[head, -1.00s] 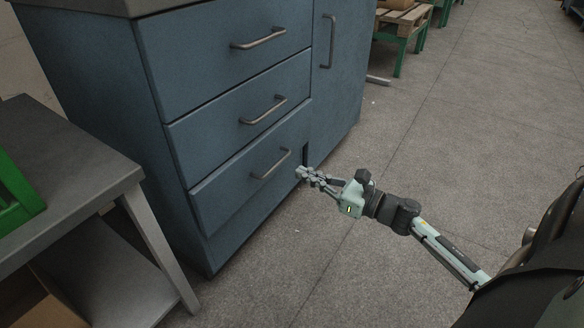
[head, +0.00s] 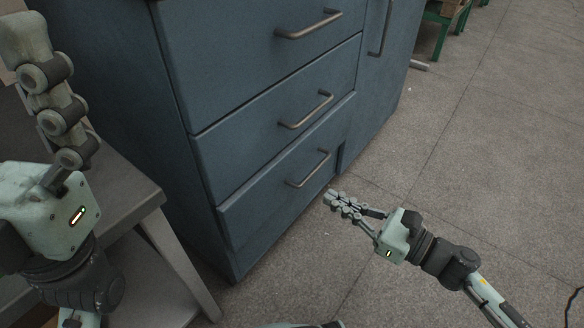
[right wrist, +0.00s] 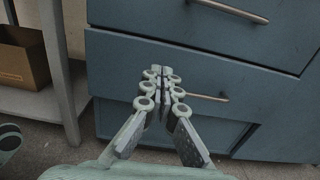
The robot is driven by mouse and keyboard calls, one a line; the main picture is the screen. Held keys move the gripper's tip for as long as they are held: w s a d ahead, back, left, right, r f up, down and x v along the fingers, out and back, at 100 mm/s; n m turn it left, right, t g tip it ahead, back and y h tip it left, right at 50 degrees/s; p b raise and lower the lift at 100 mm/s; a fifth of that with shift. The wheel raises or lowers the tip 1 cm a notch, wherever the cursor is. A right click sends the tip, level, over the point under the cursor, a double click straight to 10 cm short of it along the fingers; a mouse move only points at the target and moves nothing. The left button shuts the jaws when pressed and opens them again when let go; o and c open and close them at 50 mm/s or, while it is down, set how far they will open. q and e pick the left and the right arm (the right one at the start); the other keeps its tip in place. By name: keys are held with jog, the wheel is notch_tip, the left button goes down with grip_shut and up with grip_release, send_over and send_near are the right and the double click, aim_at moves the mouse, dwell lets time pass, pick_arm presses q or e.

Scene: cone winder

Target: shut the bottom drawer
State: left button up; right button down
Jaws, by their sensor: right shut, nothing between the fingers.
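The bottom drawer (head: 272,202) is the lowest blue drawer front of the cabinet, with a bar handle (head: 309,170). It stands slightly proud of the cabinet, with a dark gap at its right end. It also shows in the right wrist view (right wrist: 245,83), behind my fingers. My right gripper (head: 332,198) is shut and empty, its fingertips close to the drawer's lower right end; I cannot tell whether they touch it. It also shows in the right wrist view (right wrist: 161,72). My left gripper (head: 30,45) is at the far left, pointing up, away from the drawer; its finger spacing is unclear.
Two upper drawers (head: 240,60) look flush, with a tall door (head: 382,70) to their right. A grey table (head: 125,200) stands close on the cabinet's left. A cardboard box (right wrist: 22,58) sits on its lower shelf. The floor (head: 480,170) on the right is open.

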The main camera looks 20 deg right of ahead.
aim_at(277, 166)
jog(key=x, duration=1.2)
jog(key=shift+a, duration=0.1)
jog(key=shift+x, duration=1.05)
jog(key=shift+d, duration=0.2)
